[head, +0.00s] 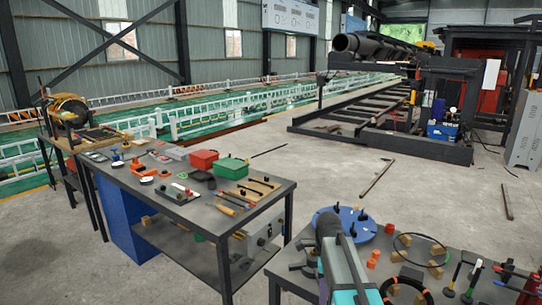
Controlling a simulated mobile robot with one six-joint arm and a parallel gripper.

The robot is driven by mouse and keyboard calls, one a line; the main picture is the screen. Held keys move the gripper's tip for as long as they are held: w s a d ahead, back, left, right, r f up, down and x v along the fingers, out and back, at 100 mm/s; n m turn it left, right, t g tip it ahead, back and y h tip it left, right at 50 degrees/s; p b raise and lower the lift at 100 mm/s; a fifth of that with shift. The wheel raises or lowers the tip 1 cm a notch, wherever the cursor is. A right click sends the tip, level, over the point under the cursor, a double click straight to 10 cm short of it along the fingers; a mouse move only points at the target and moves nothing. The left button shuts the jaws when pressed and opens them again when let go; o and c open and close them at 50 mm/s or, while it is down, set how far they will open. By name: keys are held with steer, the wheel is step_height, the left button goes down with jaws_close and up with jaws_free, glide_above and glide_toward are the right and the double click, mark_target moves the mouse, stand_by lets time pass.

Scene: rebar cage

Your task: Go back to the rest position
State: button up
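Part of my arm (345,272), grey and teal with a dark rounded end, rises from the bottom edge in front of the near right table (455,262). I cannot make out any gripper fingers, so the state of my gripper and anything in it are hidden. A blue round plate (371,226) with several dark pegs lies on that table, partly behind my arm. Right of it, a thin dark ring (399,241) lies around and over wooden blocks (437,250).
Orange pieces (373,259) and upright tools (475,277) stand on the near right table. A long workbench (180,210) at left carries a red box (204,159), a green box (231,168) and tools. Open concrete floor (330,175) lies beyond, with loose bars (377,178).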

steer(key=s+f+n+g, duration=0.1)
steer(key=s+f+n, duration=0.4)
steer(key=s+f, duration=0.5)
steer(key=s+f+n+g, duration=0.1)
steer(key=s+f+n, duration=0.4)
steer(key=f, duration=0.9)
steer(key=s+f+n+g, duration=0.1)
steer(key=s+f+n, duration=0.4)
steer(key=s, duration=0.6)
steer(key=s+f+n+g, duration=0.1)
steer(key=s+f+n, duration=0.4)
steer(key=s+f, duration=0.4)
steer(key=s, duration=0.3)
steer(key=shift+f+g+b, duration=0.3)
steer(key=shift+b, duration=0.05)
steer(key=shift+s, duration=0.1)
